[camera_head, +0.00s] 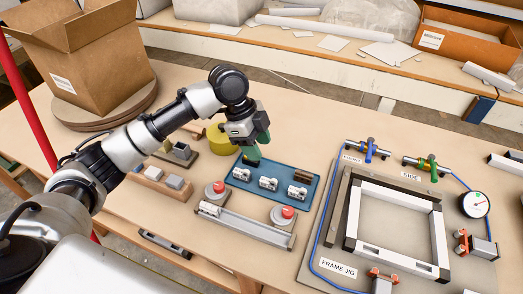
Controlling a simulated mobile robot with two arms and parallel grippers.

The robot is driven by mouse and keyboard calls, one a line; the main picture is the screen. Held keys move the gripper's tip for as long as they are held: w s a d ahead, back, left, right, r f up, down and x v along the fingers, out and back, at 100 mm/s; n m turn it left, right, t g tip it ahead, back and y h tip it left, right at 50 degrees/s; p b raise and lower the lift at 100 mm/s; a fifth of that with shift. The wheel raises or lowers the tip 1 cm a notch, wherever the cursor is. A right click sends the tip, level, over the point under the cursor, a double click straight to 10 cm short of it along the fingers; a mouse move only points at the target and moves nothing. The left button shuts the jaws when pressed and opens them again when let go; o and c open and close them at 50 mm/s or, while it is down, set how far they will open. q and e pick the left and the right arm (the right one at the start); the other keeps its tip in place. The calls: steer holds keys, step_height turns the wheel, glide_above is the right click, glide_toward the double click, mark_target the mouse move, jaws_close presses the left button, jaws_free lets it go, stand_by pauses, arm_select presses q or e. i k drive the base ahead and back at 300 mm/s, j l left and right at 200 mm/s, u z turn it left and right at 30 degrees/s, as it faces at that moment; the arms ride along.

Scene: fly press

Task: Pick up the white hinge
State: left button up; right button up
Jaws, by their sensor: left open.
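Three white hinges lie in a row on a blue tray (263,200): a left one (241,174), a middle one (268,184) and a right one (297,192). A similar white piece (209,209) sits at the left end of a grey metal fixture. My left gripper (252,156), with green fingers, points down at the tray's back left edge, just behind the left hinge. It is open and appears empty; its fingertips are small here. My right gripper is out of view.
The grey fixture (243,227) with red buttons (288,212) stands in front of the tray. A frame jig (338,269) with clamps and a gauge fills the right. Small blocks, a yellow round object (220,140) and a cardboard box (85,60) stand left.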

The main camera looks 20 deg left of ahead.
mark_target(208, 208)
steer(key=u, duration=1.15)
